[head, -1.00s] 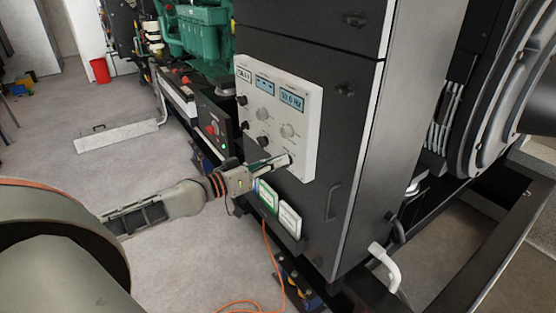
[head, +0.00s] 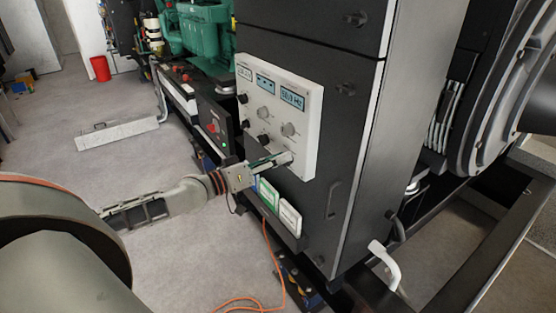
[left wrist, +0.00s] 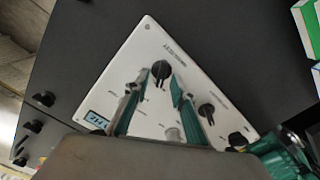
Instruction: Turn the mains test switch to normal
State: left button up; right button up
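The white control panel (head: 300,100) is on the front of a dark cabinet and carries several knobs and small displays. In the left wrist view the panel (left wrist: 150,40) shows tilted, with a black rotary knob (left wrist: 160,70) near its upper corner. The lettering beside this knob is too small to read surely, so I cannot confirm it is the mains test switch. My right gripper is out of view.
Other knobs sit close by, such as a grey one (head: 288,130) and a black one (left wrist: 207,110). Green and white labelled plates (head: 289,217) are below the panel. An orange cable (head: 273,260) hangs to the floor. Open floor (head: 180,245) lies left of the cabinet.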

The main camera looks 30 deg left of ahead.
pick_arm(q)
jog(key=shift+s+f, duration=0.1)
jog(key=v, duration=1.1)
jog(key=shift+s+a, duration=0.15)
jog(key=shift+s, duration=0.2)
dwell(0.4)
jog(key=shift+f, duration=0.1)
dwell(0.4)
jog(key=s+d+f+m+g+y, duration=0.1)
jog(key=s+d+f, duration=0.15)
jog(key=f, duration=0.45)
jog(key=s+d+f+m+g+y, duration=0.1)
jog(key=s+f, duration=0.3)
jog(key=f, duration=0.3)
jog(key=s+d+f+m+g+y, duration=0.1)
jog(key=s+d+f, duration=0.15)
jog(key=f, duration=0.45)
jog(key=s+d+f+m+g, duration=0.1)
jog(key=s+d+f, duration=0.1)
jog(key=d+f, duration=0.3)
jog(key=s+d+f+m+g+y, duration=0.1)
jog(key=s+d+f+m, duration=0.1)
jog(key=d+f, duration=0.4)
jog(key=d, duration=0.5)
jog(key=shift+s+g, duration=0.3)
jog(key=shift+g, duration=0.1)
